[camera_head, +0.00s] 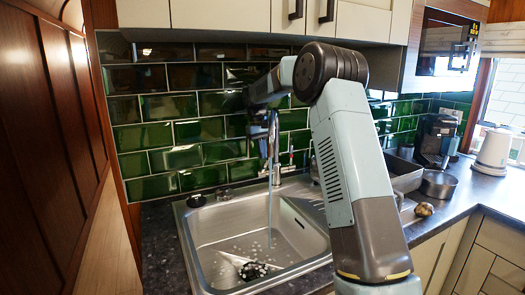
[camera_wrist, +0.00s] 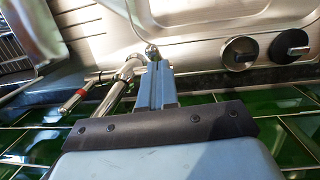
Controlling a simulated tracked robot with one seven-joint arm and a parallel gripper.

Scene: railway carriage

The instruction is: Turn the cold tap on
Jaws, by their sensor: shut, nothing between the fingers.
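The chrome tap (camera_head: 276,170) stands at the back of the steel sink (camera_head: 200,262). A thin pale bluish streak that looks like running water (camera_head: 270,205) drops below its spout into the basin. In the wrist view the tap body (camera_wrist: 122,78) lies just left of my gripper, with a red-ringed lever (camera_wrist: 78,98) pointing left. My gripper (camera_wrist: 153,65) is shut and empty, its fingertips close to a small round metal end (camera_wrist: 152,50). I cannot tell whether they touch. The cold lever is not clearly visible, and my arm hides part of the tap's top in the head view.
Green tiles (camera_head: 175,158) are close behind the tap. A pot (camera_head: 438,186) and a coffee machine (camera_head: 435,138) stand on the right counter. A wooden wall (camera_head: 50,140) closes the left.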

